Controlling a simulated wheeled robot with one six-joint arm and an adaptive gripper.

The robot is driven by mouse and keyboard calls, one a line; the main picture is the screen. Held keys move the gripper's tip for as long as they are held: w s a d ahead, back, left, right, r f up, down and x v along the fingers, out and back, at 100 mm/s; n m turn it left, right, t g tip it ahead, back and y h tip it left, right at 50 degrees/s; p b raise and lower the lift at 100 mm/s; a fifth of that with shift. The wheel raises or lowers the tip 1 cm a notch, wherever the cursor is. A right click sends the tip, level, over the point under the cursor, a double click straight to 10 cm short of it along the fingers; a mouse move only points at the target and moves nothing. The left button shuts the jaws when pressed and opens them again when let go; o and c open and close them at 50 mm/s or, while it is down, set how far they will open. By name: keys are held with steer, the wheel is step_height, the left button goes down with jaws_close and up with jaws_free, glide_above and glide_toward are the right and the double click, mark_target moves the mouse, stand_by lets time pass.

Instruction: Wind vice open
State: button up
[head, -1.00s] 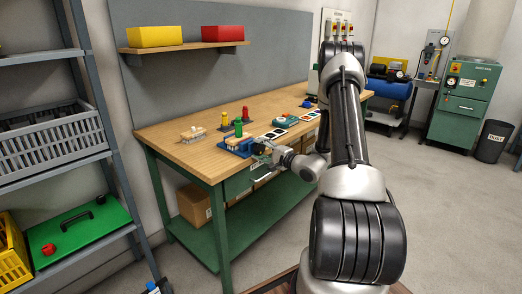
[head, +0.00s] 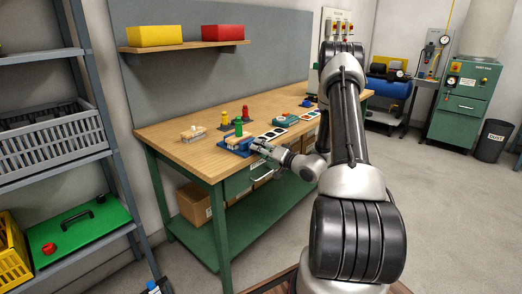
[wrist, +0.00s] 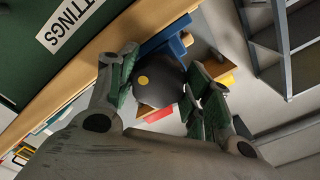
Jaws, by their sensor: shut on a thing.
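The blue vice (head: 238,145) sits at the front edge of the wooden workbench (head: 190,157). My gripper (head: 258,146) is at the vice's front end, just off the bench edge. In the wrist view, my gripper (wrist: 163,68) has its green-padded fingers on either side of a dark round handwheel (wrist: 158,82) with a yellow dot, and is shut on it. The blue vice body (wrist: 168,38) shows behind the wheel. The jaw gap of the vice is too small to tell. The wheel is hidden by my gripper in the head view.
Red, green and yellow pieces (head: 239,127) stand behind the vice. A wooden-backed brush (head: 193,133) lies to the left. A drawer handle (head: 263,178) is below my gripper. A grey shelf rack (head: 100,100) stands at the left.

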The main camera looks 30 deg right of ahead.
steer(key=shift+n, duration=0.6)
steer(key=shift+f, duration=0.1)
steer(key=o, duration=1)
steer(key=shift+o, duration=0.2)
steer(key=shift+s, duration=0.1)
steer(key=v, duration=1.1)
steer(key=shift+s+d, duration=0.15)
steer(key=shift+s, duration=0.25)
